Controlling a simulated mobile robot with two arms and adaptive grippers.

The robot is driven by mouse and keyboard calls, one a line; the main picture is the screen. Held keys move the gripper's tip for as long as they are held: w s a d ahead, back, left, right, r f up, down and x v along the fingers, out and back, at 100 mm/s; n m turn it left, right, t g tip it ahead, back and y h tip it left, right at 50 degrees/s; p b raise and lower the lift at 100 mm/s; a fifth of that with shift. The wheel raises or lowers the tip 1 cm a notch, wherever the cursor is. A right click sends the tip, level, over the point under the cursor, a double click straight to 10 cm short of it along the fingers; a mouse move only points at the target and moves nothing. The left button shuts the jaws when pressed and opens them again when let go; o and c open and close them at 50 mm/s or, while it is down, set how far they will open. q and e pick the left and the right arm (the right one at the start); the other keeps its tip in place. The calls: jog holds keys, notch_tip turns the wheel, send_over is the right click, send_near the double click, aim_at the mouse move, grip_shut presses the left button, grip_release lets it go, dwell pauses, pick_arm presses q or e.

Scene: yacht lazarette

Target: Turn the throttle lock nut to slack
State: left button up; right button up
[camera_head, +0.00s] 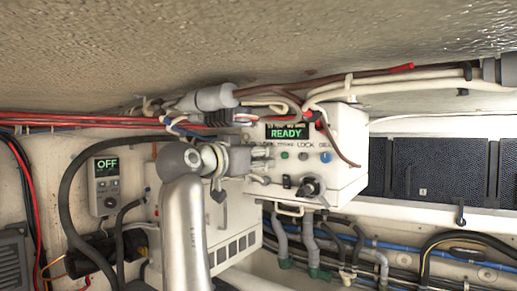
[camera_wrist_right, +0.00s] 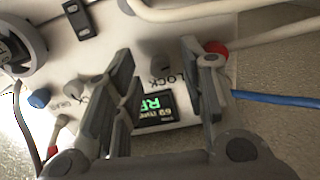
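A white control box (camera_head: 345,178) hangs at the middle right in the head view, with a green READY display (camera_head: 287,132) and a row of small knobs. In the right wrist view a small grey knob (camera_wrist_right: 160,63) beside a LOCK label shows between my fingertips; I take it for the throttle lock nut. My right gripper (camera_head: 260,161) reaches the box's left front from the left; in the wrist view its fingers (camera_wrist_right: 160,75) are open on either side of the knob, with gaps. Whether they touch the panel I cannot tell. My left gripper is out of view.
Cables and a grey connector (camera_head: 207,99) run just above the box. A black knob (camera_head: 310,187) and rocker switch (camera_head: 287,182) sit low on its front. Hoses (camera_head: 312,250) pass below. A controller reading OFF (camera_head: 106,186) is at the left. The low ceiling limits room above.

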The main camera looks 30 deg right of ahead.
jog(key=shift+d, duration=0.1)
jog(key=shift+c, duration=0.4)
grip_shut()
jog(key=shift+n, duration=0.6)
jog(key=shift+w, duration=0.1)
jog(key=shift+o, duration=0.4)
grip_release()
